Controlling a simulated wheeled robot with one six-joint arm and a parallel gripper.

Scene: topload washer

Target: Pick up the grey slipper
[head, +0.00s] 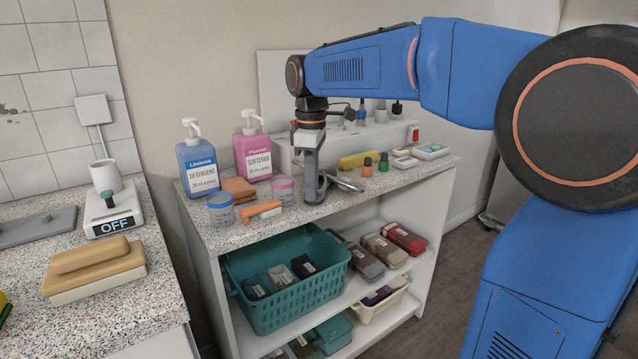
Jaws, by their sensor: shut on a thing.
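My gripper (316,197) points straight down at the speckled top of the shelf unit, near its front edge. A small grey object, which I take to be the grey slipper (347,183), lies low at the gripper's right side. My fingers are shut on it, and they hide its left part. Its exact shape is hard to make out at this size. I cannot tell whether it touches the counter or is just above it.
Small bottles (368,167) and a yellow item (357,160) are to the right. A teal basket (300,310) is on the shelf below.

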